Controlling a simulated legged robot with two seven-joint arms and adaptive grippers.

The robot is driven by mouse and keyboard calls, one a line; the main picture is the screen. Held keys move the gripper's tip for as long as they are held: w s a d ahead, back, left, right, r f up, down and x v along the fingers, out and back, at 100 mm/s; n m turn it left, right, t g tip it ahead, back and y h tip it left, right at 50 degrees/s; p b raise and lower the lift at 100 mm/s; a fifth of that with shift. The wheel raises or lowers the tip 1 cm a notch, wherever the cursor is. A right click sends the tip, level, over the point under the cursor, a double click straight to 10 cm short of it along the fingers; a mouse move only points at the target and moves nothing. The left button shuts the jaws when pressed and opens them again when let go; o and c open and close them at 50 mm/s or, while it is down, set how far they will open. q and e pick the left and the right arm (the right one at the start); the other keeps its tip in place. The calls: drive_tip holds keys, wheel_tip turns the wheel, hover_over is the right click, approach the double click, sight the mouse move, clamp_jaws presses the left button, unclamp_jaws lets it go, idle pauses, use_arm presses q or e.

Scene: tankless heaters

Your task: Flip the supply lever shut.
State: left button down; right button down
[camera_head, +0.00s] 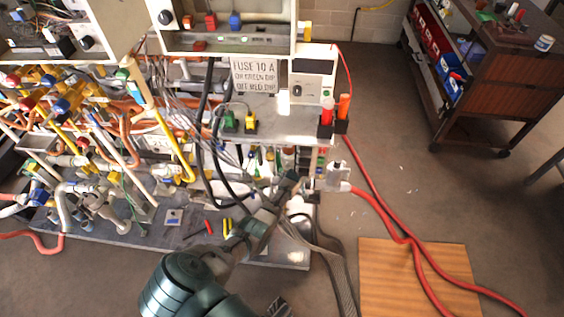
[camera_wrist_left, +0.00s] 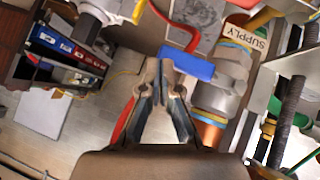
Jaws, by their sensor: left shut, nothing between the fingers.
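The blue supply lever (camera_wrist_left: 188,63) is in the upper middle of the left wrist view, on a grey valve body. A tag reading SUPPLY (camera_wrist_left: 245,38) sits just right of it, above a pipe with copper and blue bands (camera_wrist_left: 212,122). My left gripper (camera_wrist_left: 165,68) is shut and empty. Its fingertips overlap the left part of the lever in the picture; I cannot tell whether they touch it. In the head view my left gripper (camera_head: 289,185) is by the right end of the rig's lower shelf, and the lever cannot be made out there. My right gripper is not visible.
Pipes and hoses crowd the rig (camera_head: 110,150) at left. Red hoses (camera_head: 385,215) run across the floor over a wooden board (camera_head: 375,265). A brown cart (camera_head: 480,75) stands at the far right. A corrugated hose (camera_wrist_left: 290,105) is close at right in the wrist view.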

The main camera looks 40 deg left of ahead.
use_arm(q)
drive_tip(key=a+v, duration=0.2)
drive_tip(key=v, duration=0.9)
drive_tip(key=shift+s+d+r, duration=0.2)
drive_tip(key=shift+s+d, duration=0.2)
drive_tip(key=shift+d, duration=0.05)
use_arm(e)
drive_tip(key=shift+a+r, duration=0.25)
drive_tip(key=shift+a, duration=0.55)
use_arm(q)
drive_tip(key=shift+f, duration=0.1)
